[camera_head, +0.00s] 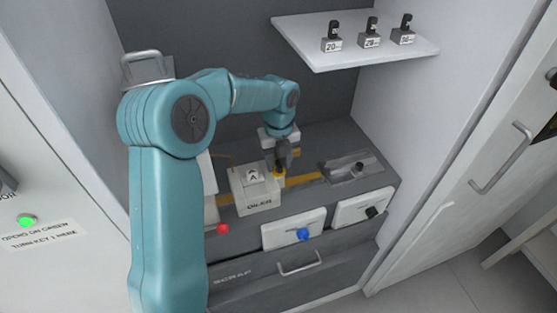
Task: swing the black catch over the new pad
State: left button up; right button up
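My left gripper (287,158) points down at the back of the grey bench, just right of a pale box (257,197) with small dark lettering on its front. A white pad-like piece (253,175) with a black arrow mark lies on top of the box. A small yellow part (279,173) shows right under the gripper's dark fingers. The fingers are small and dark here, so I cannot tell whether they are open or shut. I cannot make out the black catch for certain; the gripper may hide it. My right gripper is out of view.
A grey metal plate (343,167) with a dark knob lies right on the bench. Red (223,229), blue (303,234) and black (372,212) knobs line the front, above a drawer handle (300,268). A white shelf (318,59) holds 3 numbered weights.

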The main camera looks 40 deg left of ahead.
pick_arm(q)
jog(key=shift+f, duration=0.15)
jog(key=shift+s+d, duration=0.15)
jog(key=shift+d, duration=0.05)
jog(key=shift+a, duration=0.15)
jog(key=c, duration=0.6)
grip_shut()
